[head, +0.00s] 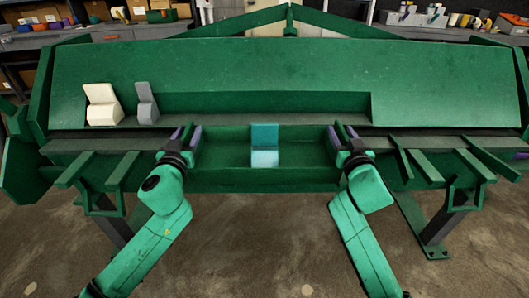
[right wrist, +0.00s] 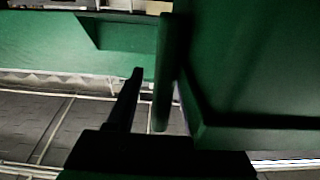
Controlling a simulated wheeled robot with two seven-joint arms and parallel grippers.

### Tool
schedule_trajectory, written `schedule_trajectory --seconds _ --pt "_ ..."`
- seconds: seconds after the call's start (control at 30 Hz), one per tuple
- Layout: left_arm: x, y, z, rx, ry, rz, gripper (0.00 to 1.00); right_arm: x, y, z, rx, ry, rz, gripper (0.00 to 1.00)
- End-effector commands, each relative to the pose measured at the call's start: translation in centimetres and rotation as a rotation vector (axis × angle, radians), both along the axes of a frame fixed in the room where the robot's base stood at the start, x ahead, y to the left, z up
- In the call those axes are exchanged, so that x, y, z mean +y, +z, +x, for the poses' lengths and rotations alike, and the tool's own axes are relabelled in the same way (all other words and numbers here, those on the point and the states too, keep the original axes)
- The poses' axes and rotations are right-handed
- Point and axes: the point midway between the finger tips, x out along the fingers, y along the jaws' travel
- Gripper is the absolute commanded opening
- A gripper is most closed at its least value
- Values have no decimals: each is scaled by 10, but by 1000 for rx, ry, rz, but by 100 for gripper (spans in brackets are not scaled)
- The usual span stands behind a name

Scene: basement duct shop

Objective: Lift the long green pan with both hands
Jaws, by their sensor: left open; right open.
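The long green pan (head: 225,179) lies level at the front middle of the green machine (head: 250,62). A teal and pale blue block (head: 264,145) stands inside it near the middle. My left gripper (head: 187,136) is open at the pan's left end. My right gripper (head: 344,137) is open at its right end. At both ends the fingers seem to sit either side of the end wall, though contact cannot be told. The right wrist view shows a dark finger (right wrist: 122,100) beside green metal; the other finger is hard to make out.
A cream block (head: 102,106) and a grey block (head: 146,103) stand on the machine's ledge at left. Green brackets (head: 125,170) stick out at left, others (head: 480,160) at right. Shelves with supplies line the back. The concrete floor (head: 265,250) in front is clear.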

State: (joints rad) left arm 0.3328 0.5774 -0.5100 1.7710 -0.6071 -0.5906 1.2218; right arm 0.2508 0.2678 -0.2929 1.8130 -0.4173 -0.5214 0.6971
Motion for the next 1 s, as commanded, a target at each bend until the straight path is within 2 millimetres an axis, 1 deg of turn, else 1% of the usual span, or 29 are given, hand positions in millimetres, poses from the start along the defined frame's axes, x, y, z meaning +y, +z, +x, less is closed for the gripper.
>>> schedule_trajectory --seconds 0.17,0.27,0.3,0.33,1.0 --pt "0 0 0 0 0 0 52 0 0 0 0 0 0 52" --pt "0 0 0 0 0 0 18 0 0 0 1 0 0 18" --pt "0 0 0 0 0 0 3 0 0 0 1 0 0 3" --pt "0 0 0 0 0 0 0 0 0 0 1 0 0 0" --pt "0 0 -1 0 0 0 0 0 -1 -1 2 0 -1 0"
